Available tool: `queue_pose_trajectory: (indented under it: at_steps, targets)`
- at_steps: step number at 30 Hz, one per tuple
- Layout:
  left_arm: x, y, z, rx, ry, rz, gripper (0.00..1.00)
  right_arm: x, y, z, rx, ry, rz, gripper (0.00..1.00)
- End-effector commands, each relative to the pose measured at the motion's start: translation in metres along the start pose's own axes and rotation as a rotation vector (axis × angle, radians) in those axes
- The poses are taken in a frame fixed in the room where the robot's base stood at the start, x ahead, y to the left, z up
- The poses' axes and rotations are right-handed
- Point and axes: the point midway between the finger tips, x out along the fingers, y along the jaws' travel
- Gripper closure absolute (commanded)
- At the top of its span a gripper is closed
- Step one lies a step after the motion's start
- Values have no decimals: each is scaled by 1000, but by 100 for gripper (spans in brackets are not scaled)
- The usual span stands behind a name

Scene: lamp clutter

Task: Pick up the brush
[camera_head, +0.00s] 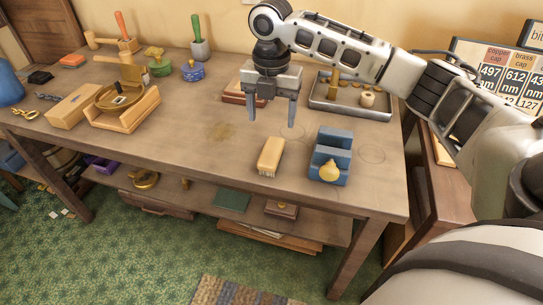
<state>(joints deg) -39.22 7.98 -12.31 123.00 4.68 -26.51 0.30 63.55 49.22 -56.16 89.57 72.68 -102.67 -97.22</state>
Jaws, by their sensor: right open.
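The brush (271,156) lies on the wooden table near its front edge. It has a pale yellow wooden back and light bristles along its lower front end. My right gripper (272,115) hangs above the table, pointing down, a little behind the brush in the picture. Its two fingers are spread apart with nothing between them, and it is not touching the brush. My left gripper is not in the camera_head view.
A blue stand (331,155) with a yellow knob-like piece stands just right of the brush. A metal tray (350,109) with small brass parts lies behind it. A wooden cradle (124,118) sits at the left. The table between cradle and brush is clear.

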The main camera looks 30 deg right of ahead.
Motion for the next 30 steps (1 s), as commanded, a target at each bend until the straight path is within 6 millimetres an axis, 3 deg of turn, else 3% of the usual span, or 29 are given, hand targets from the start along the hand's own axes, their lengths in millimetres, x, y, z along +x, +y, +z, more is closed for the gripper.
queue_pose_trajectory:
  at_steps: [3,7,14,24,30]
  targets:
    - [1,0,0,-3,6,1,64,28,-1,0,1,0,-2,33]
    - [1,0,-3,-5,13,3,64,49,0,0,2,0,-1,33]
    - [1,1,-3,-7,15,3,64,64,0,0,1,-2,1,33]
    - [2,1,1,-11,11,4,64,109,-1,-2,2,-2,1,33]
    - [1,1,2,-13,7,5,64,113,-1,-2,2,-4,3,33]
